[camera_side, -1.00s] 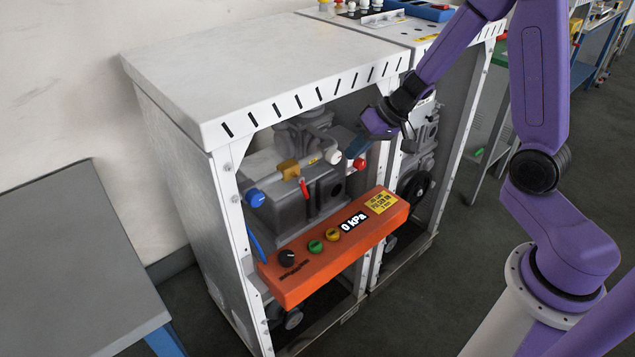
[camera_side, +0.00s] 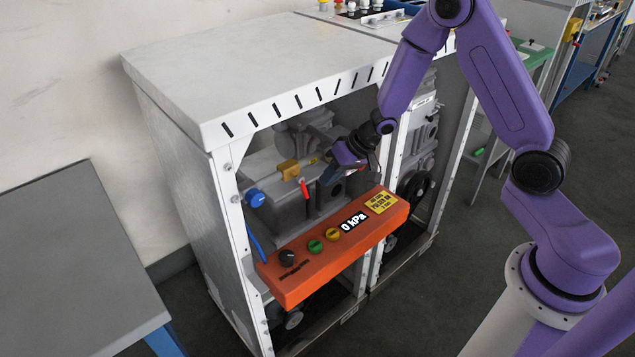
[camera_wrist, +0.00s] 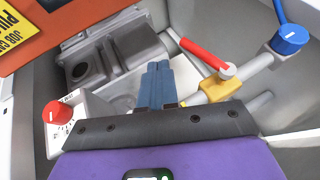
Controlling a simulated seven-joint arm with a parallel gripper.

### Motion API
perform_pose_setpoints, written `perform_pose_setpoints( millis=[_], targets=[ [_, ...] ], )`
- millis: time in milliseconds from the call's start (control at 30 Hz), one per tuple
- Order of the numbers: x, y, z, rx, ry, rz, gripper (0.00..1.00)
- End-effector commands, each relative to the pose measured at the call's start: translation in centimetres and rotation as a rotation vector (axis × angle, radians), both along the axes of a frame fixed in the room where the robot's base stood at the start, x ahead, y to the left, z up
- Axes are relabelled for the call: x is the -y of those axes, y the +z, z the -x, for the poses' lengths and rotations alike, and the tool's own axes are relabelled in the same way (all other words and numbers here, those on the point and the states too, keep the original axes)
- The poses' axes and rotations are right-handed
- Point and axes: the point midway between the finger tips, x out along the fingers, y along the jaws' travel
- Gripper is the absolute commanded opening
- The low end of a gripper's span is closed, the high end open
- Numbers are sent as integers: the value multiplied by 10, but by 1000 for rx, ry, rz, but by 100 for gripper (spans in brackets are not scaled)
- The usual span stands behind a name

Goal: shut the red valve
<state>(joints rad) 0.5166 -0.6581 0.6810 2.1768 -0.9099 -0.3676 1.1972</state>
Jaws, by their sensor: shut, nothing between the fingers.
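The red valve lever (camera_side: 304,187) slants down from beside a yellow valve body (camera_side: 289,169) inside the machine's open front. In the wrist view the lever (camera_wrist: 203,54) runs from its pale pivot toward the upper left, across the line of the pipe, with the yellow body (camera_wrist: 216,88) under the pivot. My gripper (camera_side: 326,180) is inside the opening, just right of the lever. Its blue fingers (camera_wrist: 158,68) are together and empty, left of the lever in the wrist view with a visible gap. The exact depth between them is unclear.
A red knob (camera_wrist: 58,112) on a white dial plate and a blue knob (camera_wrist: 288,40) flank the valve. An orange panel (camera_side: 320,262) reading 0 kPa crosses below the opening. White frame posts (camera_side: 232,215) and grey pump castings (camera_wrist: 115,66) bound the space.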

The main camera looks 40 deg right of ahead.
Motion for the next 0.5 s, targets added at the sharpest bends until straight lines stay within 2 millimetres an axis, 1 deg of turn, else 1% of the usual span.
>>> perform_pose_setpoints(
  millis=[33,200,333,500],
  targets=[
    [-11,-1,-1,2,8,-1,0],
    [-28,-5,-5,2,6,-1,0],
    [-34,-7,-6,2,5,-1,0],
    [-35,-7,-6,2,4,0,0]
  ],
)
